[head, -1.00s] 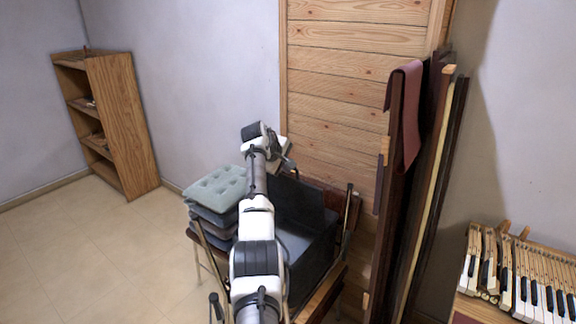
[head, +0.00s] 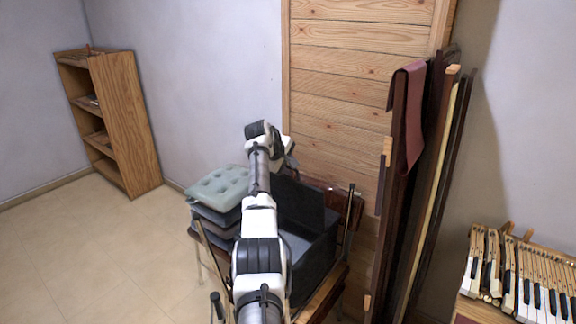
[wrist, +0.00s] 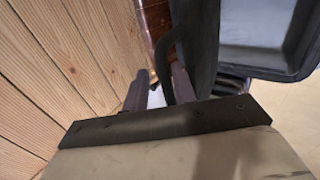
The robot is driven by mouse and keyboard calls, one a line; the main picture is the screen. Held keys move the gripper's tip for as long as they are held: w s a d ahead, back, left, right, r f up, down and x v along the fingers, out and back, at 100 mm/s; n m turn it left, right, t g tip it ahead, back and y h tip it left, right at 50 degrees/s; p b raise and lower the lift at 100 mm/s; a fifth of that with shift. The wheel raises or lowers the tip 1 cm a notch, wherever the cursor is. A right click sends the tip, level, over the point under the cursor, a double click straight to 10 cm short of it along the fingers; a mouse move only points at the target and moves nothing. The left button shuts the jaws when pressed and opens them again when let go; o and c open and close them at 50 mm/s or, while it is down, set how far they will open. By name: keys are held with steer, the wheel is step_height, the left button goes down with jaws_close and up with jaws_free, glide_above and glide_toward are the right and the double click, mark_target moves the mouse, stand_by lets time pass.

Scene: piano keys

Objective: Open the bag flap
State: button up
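The bag (head: 318,246) is a dark, box-like case on a chair in the head view. Its dark flap (head: 297,200) stands raised at the back, and the grey interior shows. In the wrist view the bag's rim and pale inside (wrist: 255,32) are at upper right. My gripper (wrist: 158,88) has its two fingers apart. A dark curved strip, perhaps a handle (wrist: 163,56), runs between them, closer to the right finger; I cannot tell if it touches. In the head view my arm hides part of the bag, and the fingertips are hard to make out.
Stacked cushions (head: 219,188) sit left of the bag. A wooden plank panel (head: 340,110) stands close behind my gripper. Tall boards with a red cloth (head: 416,120) lean to the right. Piano keys (head: 535,290) are at lower right; a shelf (head: 128,120) and open floor are left.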

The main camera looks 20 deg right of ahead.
steer(key=shift+a+r, duration=0.1)
steer(key=b+v, duration=0.5)
steer(key=v, duration=0.8)
steer(key=shift+r, duration=0.2)
steer(key=shift+s+a, duration=0.1)
steer(key=shift+s, duration=0.05)
